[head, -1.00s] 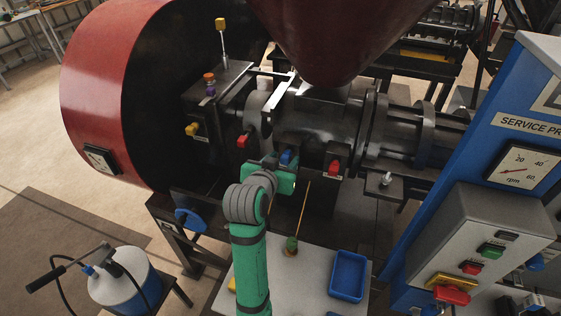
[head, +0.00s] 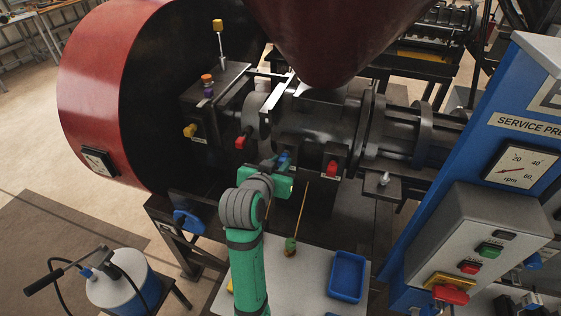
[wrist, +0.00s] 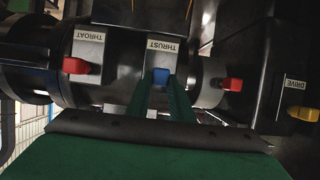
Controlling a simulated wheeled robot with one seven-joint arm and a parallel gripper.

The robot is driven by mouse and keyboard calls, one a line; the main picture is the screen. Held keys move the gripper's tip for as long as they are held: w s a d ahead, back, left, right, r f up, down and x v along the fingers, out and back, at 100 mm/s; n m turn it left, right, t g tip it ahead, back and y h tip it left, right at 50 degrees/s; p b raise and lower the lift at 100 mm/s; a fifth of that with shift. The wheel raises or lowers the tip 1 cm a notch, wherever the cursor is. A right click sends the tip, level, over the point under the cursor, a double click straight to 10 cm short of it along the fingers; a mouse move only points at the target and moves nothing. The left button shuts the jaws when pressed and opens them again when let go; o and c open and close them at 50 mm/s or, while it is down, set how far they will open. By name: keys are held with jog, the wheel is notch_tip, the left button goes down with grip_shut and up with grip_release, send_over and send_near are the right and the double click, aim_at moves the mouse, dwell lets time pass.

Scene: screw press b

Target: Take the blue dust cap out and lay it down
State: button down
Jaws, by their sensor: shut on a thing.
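The blue dust cap (wrist: 160,76) is at the block labelled THRUST, between my two fingertips. My gripper (wrist: 160,90) is shut on it. In the head view the cap (head: 284,157) shows as a small blue spot just beyond my green gripper (head: 281,165), in front of the dark press body. The frames do not show whether it is still seated in its port or just clear of it.
Red caps stand on both sides, one at THROAT (wrist: 76,66) and another (wrist: 232,84) towards the yellow DRIVE cap (wrist: 305,114). A red hopper (head: 320,40) hangs above.

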jog(key=shift+s+a, duration=0.2)
jog(key=shift+s, duration=0.35)
jog(key=shift+s+a, duration=0.2)
jog(key=shift+s, duration=0.3)
jog(key=shift+s+a, duration=0.15)
jog(key=shift+s, duration=0.6)
